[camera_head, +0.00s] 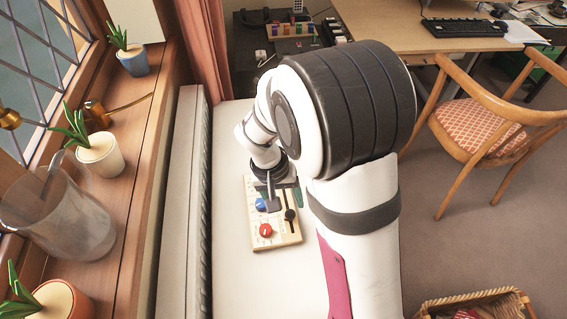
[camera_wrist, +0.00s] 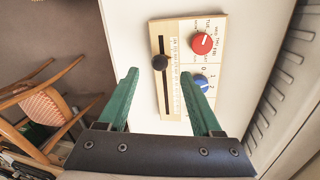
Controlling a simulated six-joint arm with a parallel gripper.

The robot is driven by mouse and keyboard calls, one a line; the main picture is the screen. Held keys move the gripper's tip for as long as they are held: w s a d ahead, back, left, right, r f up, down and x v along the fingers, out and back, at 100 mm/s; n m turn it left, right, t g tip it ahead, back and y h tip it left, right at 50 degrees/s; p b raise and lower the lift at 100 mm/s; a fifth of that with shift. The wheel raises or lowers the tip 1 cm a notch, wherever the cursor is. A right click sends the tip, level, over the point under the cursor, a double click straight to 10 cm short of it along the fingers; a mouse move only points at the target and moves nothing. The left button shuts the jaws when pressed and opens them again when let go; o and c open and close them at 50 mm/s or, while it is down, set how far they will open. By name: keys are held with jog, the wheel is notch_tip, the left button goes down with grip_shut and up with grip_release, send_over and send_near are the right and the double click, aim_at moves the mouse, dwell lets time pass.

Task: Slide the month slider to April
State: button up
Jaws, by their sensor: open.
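A pale wooden board (camera_head: 284,238) lies on the white surface below my gripper. It carries a red dial (camera_head: 265,230), a blue dial (camera_head: 261,204) and a black slider knob (camera_head: 289,214) in a long dark slot. In the wrist view the slider knob (camera_wrist: 159,62) sits in the slot's upper half, with small month labels along its right side, too small to read. The red dial (camera_wrist: 202,43) and blue dial (camera_wrist: 203,84) are to the right. My gripper (camera_wrist: 159,77) is open and empty, its green fingers apart either side of the slot; the knob appears just beyond the fingertips.
A windowsill with potted plants (camera_head: 100,154) and a clear jug (camera_head: 58,215) runs along the left. A wooden chair (camera_head: 480,130) and a desk with a keyboard (camera_head: 464,27) stand at the right. A wicker basket (camera_head: 475,304) is on the floor. The white surface (camera_head: 230,270) around the board is clear.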

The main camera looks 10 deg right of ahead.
aim_at(289, 211)
jog(key=f, duration=0.2)
jog(key=d+f, duration=0.1)
jog(key=f, duration=0.2)
jog(key=shift+s, duration=0.1)
grip_shut()
dwell(1.2)
